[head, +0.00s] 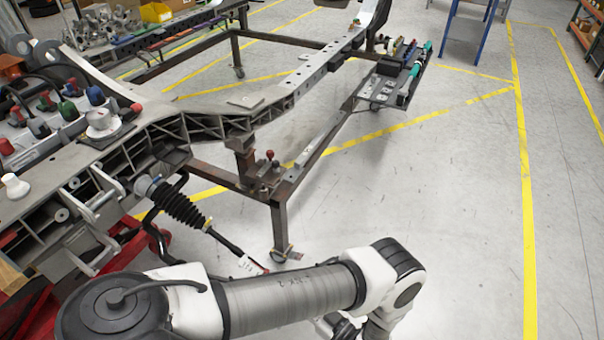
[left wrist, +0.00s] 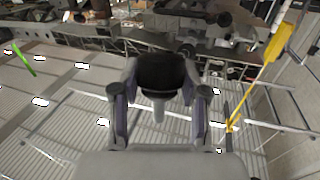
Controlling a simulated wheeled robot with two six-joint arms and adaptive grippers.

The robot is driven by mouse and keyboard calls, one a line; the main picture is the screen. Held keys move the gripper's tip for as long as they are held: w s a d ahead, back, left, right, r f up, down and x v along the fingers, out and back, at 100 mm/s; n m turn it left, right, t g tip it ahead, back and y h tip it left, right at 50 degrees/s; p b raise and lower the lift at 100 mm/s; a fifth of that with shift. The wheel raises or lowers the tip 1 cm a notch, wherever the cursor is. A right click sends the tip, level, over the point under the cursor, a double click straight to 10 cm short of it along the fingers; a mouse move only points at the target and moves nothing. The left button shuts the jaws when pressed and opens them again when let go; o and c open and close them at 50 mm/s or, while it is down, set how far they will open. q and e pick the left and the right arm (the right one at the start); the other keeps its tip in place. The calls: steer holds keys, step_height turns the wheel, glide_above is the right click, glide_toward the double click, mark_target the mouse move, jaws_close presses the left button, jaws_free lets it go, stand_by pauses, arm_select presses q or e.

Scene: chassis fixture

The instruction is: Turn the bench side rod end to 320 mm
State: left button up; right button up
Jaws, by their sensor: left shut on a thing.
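The steering rod, with a black ribbed bellows (head: 183,210), slopes down from the chassis side to the right. Its thin shaft (head: 225,243) carries a white tag (head: 249,265) and passes behind my left arm. The rod end at its outer tip is hidden there in the head view. In the left wrist view my left gripper (left wrist: 160,92) has its two fingers either side of a dark rounded piece with a grey stem, which I take for the rod end (left wrist: 160,72). My right gripper is in neither view. No length reading is legible.
The chassis rail (head: 290,88) rests on a rusty steel stand (head: 282,220) just beyond the rod. A tool tray (head: 385,88) sticks out at the far side. Open floor (head: 440,190) lies to the right.

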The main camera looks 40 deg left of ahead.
arm_select(q)
steer(key=n+t, duration=0.1)
steer(key=n+t+y+b, duration=0.1)
steer(key=shift+s+f+t, duration=0.15)
steer(key=shift+t, duration=0.25)
steer(key=shift+n+t+y, duration=0.3)
steer(key=shift+n+t, duration=0.1)
steer(key=shift+n, duration=0.1)
steer(key=o, duration=1.2)
steer(key=shift+c, duration=0.2)
